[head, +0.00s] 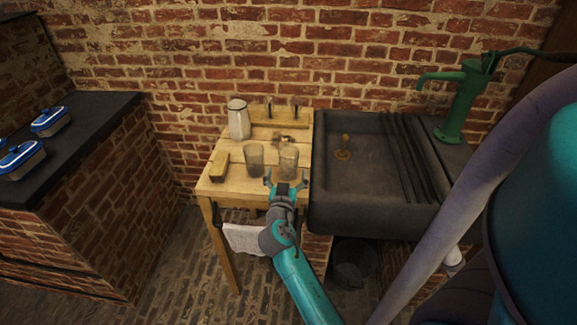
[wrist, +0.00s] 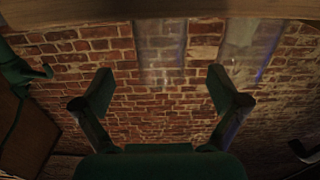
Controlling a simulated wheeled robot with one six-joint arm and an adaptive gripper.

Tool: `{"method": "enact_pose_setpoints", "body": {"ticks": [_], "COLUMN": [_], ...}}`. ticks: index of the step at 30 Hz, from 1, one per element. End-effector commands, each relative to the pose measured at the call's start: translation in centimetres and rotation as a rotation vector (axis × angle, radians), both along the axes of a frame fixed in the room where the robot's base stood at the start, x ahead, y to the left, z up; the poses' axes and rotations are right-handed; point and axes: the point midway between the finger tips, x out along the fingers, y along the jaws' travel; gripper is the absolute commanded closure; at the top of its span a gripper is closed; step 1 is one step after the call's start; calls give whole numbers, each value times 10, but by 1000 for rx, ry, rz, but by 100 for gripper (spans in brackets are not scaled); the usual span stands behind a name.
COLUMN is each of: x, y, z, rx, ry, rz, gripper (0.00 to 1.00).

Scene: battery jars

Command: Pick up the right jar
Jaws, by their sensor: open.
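Two clear glass jars stand upright side by side on a light wooden table (head: 236,188). The right jar (head: 288,158) is nearest to my gripper (head: 286,180). The left jar (head: 254,160) stands a short way to its left. My gripper is open and empty, in front of the right jar at the table's front edge. The wrist picture looks upside down. There the right jar (wrist: 160,45) shows faintly beyond the gap between my open fingers (wrist: 160,82). The left jar (wrist: 248,45) shows to the right. My gripper hides the right jar's base in the head view.
A dark stone sink (head: 335,215) adjoins the table's right side. A green hand pump (head: 460,105) stands beyond it. A brick wall closes the back.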

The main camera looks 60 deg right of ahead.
Motion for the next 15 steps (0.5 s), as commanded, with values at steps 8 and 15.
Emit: {"method": "enact_pose_setpoints", "body": {"ticks": [8,15], "x": [14,20], "y": [-32,-47], "z": [-4,-5], "rx": [0,1], "ry": [0,0], "rz": [-2,0], "gripper": [3,3]}}
